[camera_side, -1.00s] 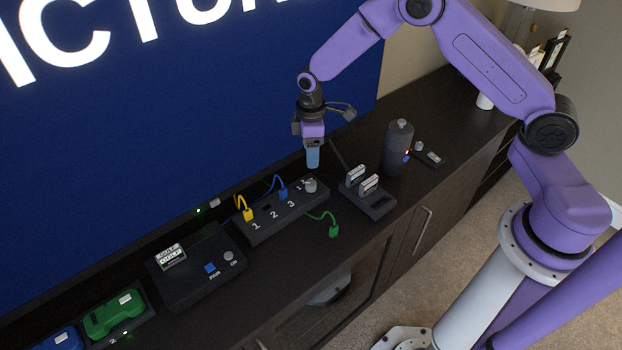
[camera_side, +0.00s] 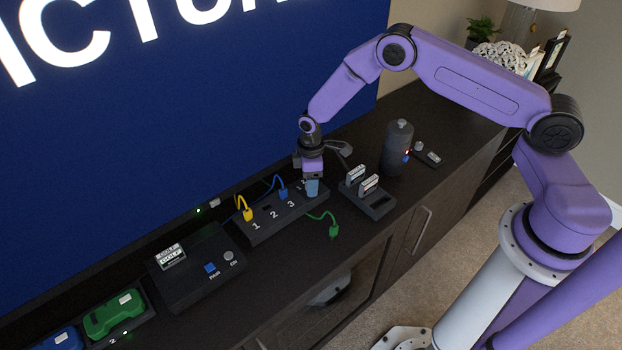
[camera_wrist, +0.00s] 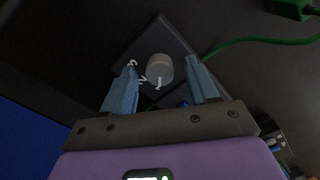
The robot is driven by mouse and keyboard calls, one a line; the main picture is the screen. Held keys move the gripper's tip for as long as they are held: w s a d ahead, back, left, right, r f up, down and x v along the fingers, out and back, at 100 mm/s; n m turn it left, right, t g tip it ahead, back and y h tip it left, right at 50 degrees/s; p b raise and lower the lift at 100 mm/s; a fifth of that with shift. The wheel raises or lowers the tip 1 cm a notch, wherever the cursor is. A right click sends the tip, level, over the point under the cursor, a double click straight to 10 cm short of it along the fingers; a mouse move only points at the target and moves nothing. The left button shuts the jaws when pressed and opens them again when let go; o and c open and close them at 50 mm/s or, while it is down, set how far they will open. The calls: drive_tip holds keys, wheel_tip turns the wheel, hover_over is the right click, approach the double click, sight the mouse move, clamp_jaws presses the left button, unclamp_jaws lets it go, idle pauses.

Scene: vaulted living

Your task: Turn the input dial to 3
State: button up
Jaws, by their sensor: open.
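The input dial (camera_wrist: 159,68) is a light grey round knob on the right end of a dark switch box (camera_side: 262,224). In the wrist view it shows between my fingers, with small white numerals beside it on the box top. My gripper (camera_side: 312,190) is right over the dial in the side view and hides it. In the wrist view my gripper (camera_wrist: 161,90) is open, with one blue finger on each side of the dial and gaps to it. I cannot tell whether the fingertips are level with the knob.
A yellow plug (camera_side: 247,214) and a blue plug (camera_side: 283,194) sit in the box. A loose green plug (camera_side: 334,231) lies in front of it. A cartridge holder (camera_side: 378,207) stands close to the right, a dark cylinder (camera_side: 397,148) behind it. A console (camera_side: 197,273) is at left.

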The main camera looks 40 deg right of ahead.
drive_tip(key=c, duration=1)
drive_tip(key=shift+c, duration=0.2)
drive_tip(key=shift+m, duration=0.3)
drive_tip(key=m, duration=0.3)
drive_tip(key=shift+m, duration=0.4)
drive_tip(key=m, duration=0.4)
drive_tip(key=shift+m, duration=0.3)
drive_tip(key=m, duration=0.8)
drive_tip(key=shift+m, duration=0.6)
